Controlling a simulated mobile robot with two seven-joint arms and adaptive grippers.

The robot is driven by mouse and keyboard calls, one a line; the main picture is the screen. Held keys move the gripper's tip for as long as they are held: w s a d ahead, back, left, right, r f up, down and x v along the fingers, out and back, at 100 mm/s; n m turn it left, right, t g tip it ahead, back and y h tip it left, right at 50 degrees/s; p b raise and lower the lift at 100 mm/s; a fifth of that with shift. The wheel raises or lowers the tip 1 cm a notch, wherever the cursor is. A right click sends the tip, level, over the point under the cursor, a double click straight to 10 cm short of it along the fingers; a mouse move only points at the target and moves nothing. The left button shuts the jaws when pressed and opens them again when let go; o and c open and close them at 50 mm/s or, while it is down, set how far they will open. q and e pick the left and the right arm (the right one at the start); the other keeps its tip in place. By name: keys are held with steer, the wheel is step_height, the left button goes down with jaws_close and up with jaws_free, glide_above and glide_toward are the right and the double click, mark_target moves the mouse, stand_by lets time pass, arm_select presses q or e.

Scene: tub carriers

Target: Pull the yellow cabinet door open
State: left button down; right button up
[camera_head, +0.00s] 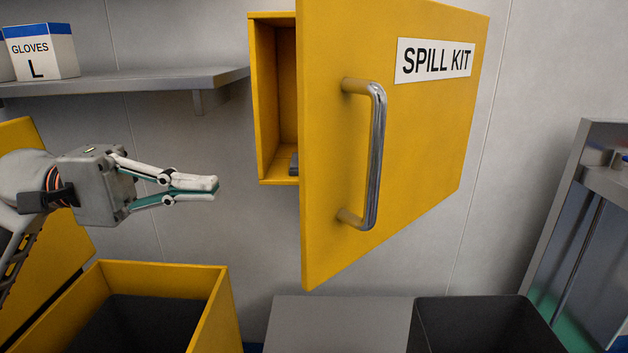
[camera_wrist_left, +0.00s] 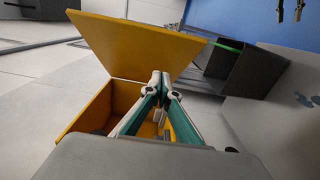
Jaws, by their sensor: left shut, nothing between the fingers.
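The yellow cabinet door (camera_head: 420,120) stands swung out from the yellow cabinet (camera_head: 262,100) on the wall. It bears a "SPILL KIT" label and a vertical metal handle (camera_head: 376,155). Part of the cabinet's inside shows to the left of the door, with a small dark thing low in it. My left gripper (camera_head: 216,188) is shut and empty, left of the cabinet and apart from the door and handle. In the left wrist view, the shut fingers (camera_wrist_left: 160,78) show in front of a yellow box with a raised yellow panel.
A grey shelf (camera_head: 130,80) with a gloves box (camera_head: 42,50) is at upper left. A yellow open bin (camera_head: 215,300) stands below my left gripper. A dark tub (camera_head: 480,300) stands below the door. A grey metal frame (camera_head: 590,190) is at right.

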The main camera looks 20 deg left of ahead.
arm_select(q)
steer(key=s+p+x, duration=0.2)
steer(key=p+x, duration=0.1)
steer(key=x, duration=1)
steer(key=shift+s+d, duration=0.15)
steer(key=shift+d, duration=0.1)
arm_select(e)
steer(key=shift+s+d+f, duration=0.35)
steer(key=shift+s+d, duration=0.1)
steer(key=shift+d, duration=0.05)
steer(key=shift+a, duration=0.1)
arm_select(q)
steer(key=shift+d, duration=0.1)
arm_select(e)
steer(key=shift+r, duration=0.1)
